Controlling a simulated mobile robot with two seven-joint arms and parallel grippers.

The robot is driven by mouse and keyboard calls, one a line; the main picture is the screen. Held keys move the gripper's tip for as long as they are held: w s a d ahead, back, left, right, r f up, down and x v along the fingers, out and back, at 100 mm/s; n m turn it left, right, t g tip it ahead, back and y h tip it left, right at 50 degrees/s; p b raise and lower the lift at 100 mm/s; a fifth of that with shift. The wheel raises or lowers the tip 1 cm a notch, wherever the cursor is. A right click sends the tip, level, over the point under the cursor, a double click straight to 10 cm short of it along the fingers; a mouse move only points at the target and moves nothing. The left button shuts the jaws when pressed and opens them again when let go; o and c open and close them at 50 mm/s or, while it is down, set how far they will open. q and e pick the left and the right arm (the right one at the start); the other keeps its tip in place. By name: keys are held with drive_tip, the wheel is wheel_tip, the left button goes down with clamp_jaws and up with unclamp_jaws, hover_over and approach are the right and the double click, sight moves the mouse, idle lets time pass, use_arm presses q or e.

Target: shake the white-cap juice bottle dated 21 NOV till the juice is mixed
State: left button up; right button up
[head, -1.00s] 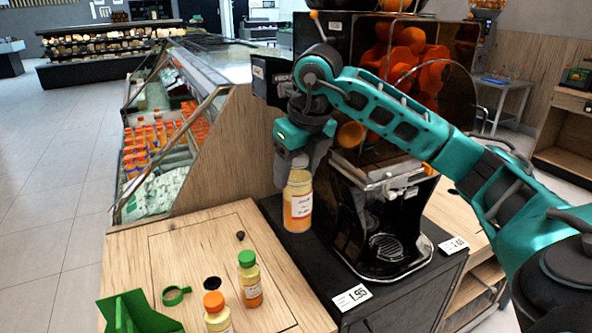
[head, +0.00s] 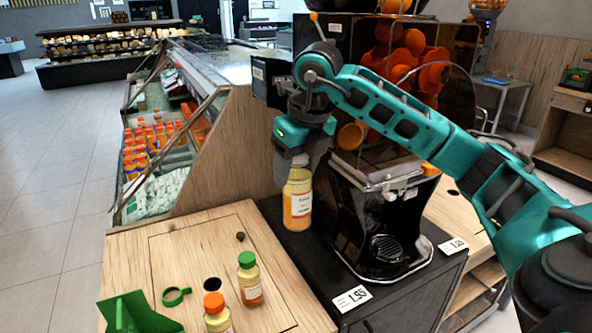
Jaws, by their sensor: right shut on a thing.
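My right gripper (head: 302,160) is shut on the upper end of a juice bottle (head: 297,208) and holds it upright above the dark counter, left of the juicer. The bottle is orange below with a paler band near the top. Its cap is hidden by the fingers, and its label print is too small to read. A green-cap bottle (head: 250,279) and an orange-cap bottle (head: 217,313) stand on the wooden counter. My left gripper does not show.
The juicer (head: 385,215) with oranges stands right of the held bottle. A green stand (head: 135,313) and a green ring (head: 176,296) are on the wooden counter (head: 190,245), which has bare room at its back. A chilled case with several bottles (head: 150,140) is behind.

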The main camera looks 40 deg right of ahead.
drive_tip(key=shift+f+b, duration=1.4)
drive_tip(key=shift+f, duration=0.15)
wheel_tip(320, 180, up, 3)
drive_tip(key=shift+f+p, duration=0.15)
drive_tip(key=shift+p, duration=1.05)
drive_tip(key=shift+r, duration=0.55)
drive_tip(key=shift+f+b, duration=1.2)
drive_tip(key=shift+f, duration=0.7)
drive_tip(key=shift+r, duration=0.1)
